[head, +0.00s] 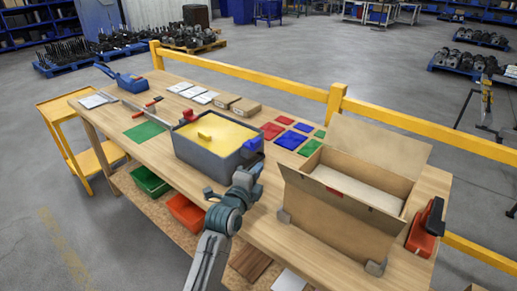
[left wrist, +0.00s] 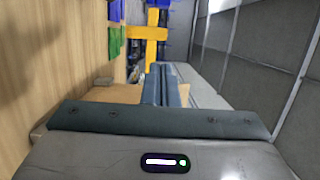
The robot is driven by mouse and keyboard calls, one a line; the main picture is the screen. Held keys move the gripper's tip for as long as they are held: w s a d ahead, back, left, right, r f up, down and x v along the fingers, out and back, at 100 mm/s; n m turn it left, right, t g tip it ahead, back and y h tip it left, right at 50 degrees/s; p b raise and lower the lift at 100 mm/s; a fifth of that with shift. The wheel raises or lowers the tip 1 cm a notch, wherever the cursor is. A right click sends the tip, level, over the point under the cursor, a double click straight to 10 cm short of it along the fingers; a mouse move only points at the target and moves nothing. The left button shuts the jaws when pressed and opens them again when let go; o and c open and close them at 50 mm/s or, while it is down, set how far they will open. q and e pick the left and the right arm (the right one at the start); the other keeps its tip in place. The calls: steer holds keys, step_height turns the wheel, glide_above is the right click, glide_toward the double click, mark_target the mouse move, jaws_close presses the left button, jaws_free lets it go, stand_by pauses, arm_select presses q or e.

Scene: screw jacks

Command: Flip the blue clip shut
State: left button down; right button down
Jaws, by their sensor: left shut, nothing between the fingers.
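The blue clip (head: 253,145) is at the right end of the grey tub (head: 205,158), at its rim. It is small here and I cannot tell how far it is flipped. My left gripper (head: 257,163) is just below and in front of the clip, close to the tub's right end; I cannot tell whether they touch. In the left wrist view its fingers (left wrist: 162,84) are together, with nothing between them. A grey wall of the tub (left wrist: 245,55) runs along the right of that view, and the blue clip cannot be made out there. My right gripper is out of view.
A red clip (head: 188,115) is at the tub's left end, and a yellow block (head: 204,136) lies on its yellow top. An open cardboard box (head: 340,205) stands to the right. Coloured squares (head: 291,140) lie behind. A yellow rail (head: 250,78) runs along the table's back.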

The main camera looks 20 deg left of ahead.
mark_target(251, 144)
arm_select(q)
steer(key=w+a+p, duration=0.3)
steer(key=w+p, duration=0.1)
steer(key=w, duration=0.6)
steer(key=shift+w, duration=0.15)
steer(key=shift+w+a+f+b, duration=0.1)
steer(key=shift+a+b, duration=0.2)
steer(key=a+b, duration=0.2)
steer(key=shift+w+a+b, duration=0.2)
steer(key=shift+w+b, duration=0.1)
steer(key=shift+w, duration=0.1)
steer(key=shift+w+a, duration=0.1)
steer(key=shift+a, duration=0.05)
steer(key=shift+r, duration=0.2)
